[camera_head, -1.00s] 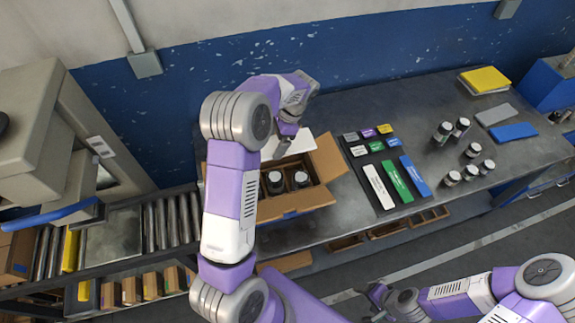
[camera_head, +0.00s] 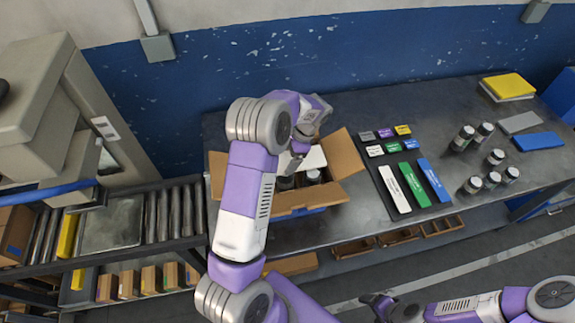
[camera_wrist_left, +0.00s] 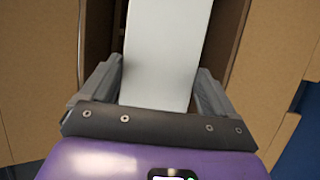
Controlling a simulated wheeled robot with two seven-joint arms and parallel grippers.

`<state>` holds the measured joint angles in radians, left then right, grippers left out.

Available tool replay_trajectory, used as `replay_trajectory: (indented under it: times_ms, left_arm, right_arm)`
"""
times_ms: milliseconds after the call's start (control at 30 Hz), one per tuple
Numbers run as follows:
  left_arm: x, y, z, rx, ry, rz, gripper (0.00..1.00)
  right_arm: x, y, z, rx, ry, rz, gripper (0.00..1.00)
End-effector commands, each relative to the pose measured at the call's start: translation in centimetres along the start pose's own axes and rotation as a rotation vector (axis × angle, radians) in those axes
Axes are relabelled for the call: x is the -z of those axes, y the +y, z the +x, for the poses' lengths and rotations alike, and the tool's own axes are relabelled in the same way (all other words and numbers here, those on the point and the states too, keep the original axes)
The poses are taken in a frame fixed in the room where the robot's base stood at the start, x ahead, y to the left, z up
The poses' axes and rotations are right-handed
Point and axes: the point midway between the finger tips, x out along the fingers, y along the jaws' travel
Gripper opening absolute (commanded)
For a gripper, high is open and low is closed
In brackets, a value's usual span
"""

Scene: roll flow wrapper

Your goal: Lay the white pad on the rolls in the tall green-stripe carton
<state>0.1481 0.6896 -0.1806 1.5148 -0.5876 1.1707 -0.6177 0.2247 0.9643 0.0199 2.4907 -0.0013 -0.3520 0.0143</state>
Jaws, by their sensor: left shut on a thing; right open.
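The white pad (camera_head: 315,158) is in my left gripper (camera_head: 297,160) over the open carton (camera_head: 345,152). In the left wrist view the pad (camera_wrist_left: 163,50) lies between the two fingers of the left gripper (camera_wrist_left: 158,90), with the carton's brown flaps around it. Dark-topped rolls (camera_head: 313,176) show in the carton just below the pad; the pad and arm hide part of them. I cannot tell whether the pad touches them. The carton's stripe is mostly out of sight. My right gripper (camera_head: 376,303) is open and empty, low in front of the bench.
Right of the carton a dark mat holds label blocks and white, green (camera_head: 413,185) and blue bars. Several dark-lidded jars (camera_head: 463,138) stand farther right. A yellow-topped stack (camera_head: 508,87) is at the back. A roller conveyor (camera_head: 172,215) runs on the left.

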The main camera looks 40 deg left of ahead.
Motion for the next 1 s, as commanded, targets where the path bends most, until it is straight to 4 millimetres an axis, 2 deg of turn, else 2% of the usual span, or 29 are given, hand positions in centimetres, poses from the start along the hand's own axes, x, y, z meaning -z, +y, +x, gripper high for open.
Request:
replay_trajectory:
  times_ms: [333, 700, 733, 767, 800, 1000]
  left_arm:
    - [1.4, 0.0, 3.6, -0.002, -0.001, 0.0, 0.61]
    - [1.7, 0.0, 4.1, 0.0, 0.0, 0.0, 0.61]
    - [1.6, 0.0, 4.0, 0.0, 0.0, 0.0, 0.92]
    - [1.6, 0.0, 4.0, 0.0, 0.001, 0.0, 0.97]
    - [1.6, 0.0, 4.0, 0.0, 0.001, 0.0, 1.0]
    - [1.6, 0.0, 3.9, 0.0, 0.001, 0.0, 1.0]
  right_arm:
    - [0.0, 0.1, 0.2, 0.0, 0.0, 0.0, 0.76]
    - [0.0, 0.2, 0.4, 0.0, 0.0, 0.0, 0.76]
    - [0.0, 0.1, 0.4, 0.0, 0.0, 0.0, 0.76]
    - [0.0, 0.1, 0.3, 0.0, 0.0, 0.0, 0.76]
    - [0.0, 0.1, 0.3, 0.0, 0.0, 0.0, 0.76]
    - [0.0, 0.1, 0.3, 0.0, 0.0, 0.0, 0.76]
